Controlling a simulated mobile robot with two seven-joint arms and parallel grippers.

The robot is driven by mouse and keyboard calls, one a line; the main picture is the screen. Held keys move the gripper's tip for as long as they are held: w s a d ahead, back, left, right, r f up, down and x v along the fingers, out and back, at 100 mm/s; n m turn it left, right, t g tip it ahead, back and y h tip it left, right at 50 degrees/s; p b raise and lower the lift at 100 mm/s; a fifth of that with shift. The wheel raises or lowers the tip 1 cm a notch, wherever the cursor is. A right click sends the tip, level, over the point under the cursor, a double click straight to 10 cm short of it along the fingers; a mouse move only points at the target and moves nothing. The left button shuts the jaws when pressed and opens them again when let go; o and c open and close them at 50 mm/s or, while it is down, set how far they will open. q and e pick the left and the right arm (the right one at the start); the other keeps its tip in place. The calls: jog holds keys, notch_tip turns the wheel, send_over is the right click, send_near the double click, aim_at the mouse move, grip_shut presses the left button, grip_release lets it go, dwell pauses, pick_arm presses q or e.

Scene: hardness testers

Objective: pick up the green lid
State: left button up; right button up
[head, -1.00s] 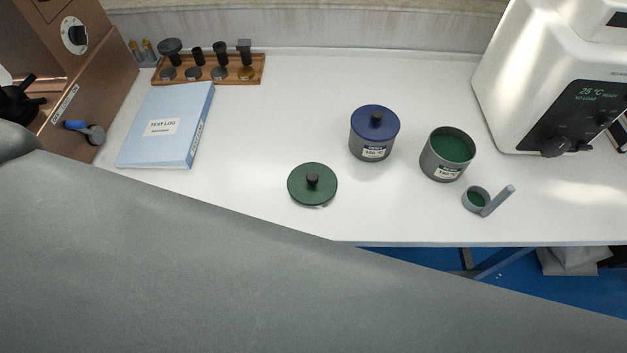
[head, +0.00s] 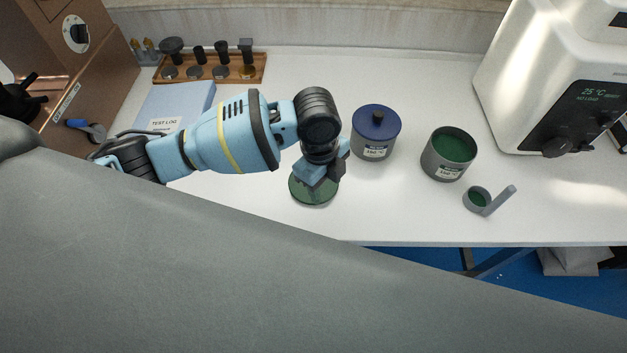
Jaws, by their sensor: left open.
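The green lid (head: 313,197) lies flat on the white table, left of the pots. My left gripper (head: 317,182) is above the lid, pointing down, and covers its knob and far part. Its jaws are open. I cannot tell whether the fingers touch the lid or stand around the knob. The open grey pot (head: 435,165) with green contents stands to the right. My right gripper is not in view.
A pot with a blue lid (head: 377,123) stands close right of my left gripper. A small cup with a handle (head: 478,200) is further right, near a white machine (head: 545,90). The blue test log (head: 185,103) and a wooden rack (head: 253,72) are behind my arm.

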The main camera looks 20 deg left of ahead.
aim_at(327, 190)
pick_arm(q)
jog(key=shift+m+y, duration=0.6)
jog(key=shift+y, duration=0.1)
jog(key=w+a+r, duration=0.4)
jog(key=w, duration=0.1)
jog(key=shift+a+r, duration=0.1)
jog(key=shift+a, duration=0.15)
jog(key=shift+d+f, duration=0.1)
jog(key=shift+f, duration=1.25)
jog(key=shift+s+f, duration=0.15)
jog(key=shift+f, duration=0.25)
notch_tip(327, 190, down, 4)
jog(key=shift+s+d+f, duration=0.15)
jog(key=shift+f, duration=0.05)
grip_shut()
jog(key=shift+r, duration=0.25)
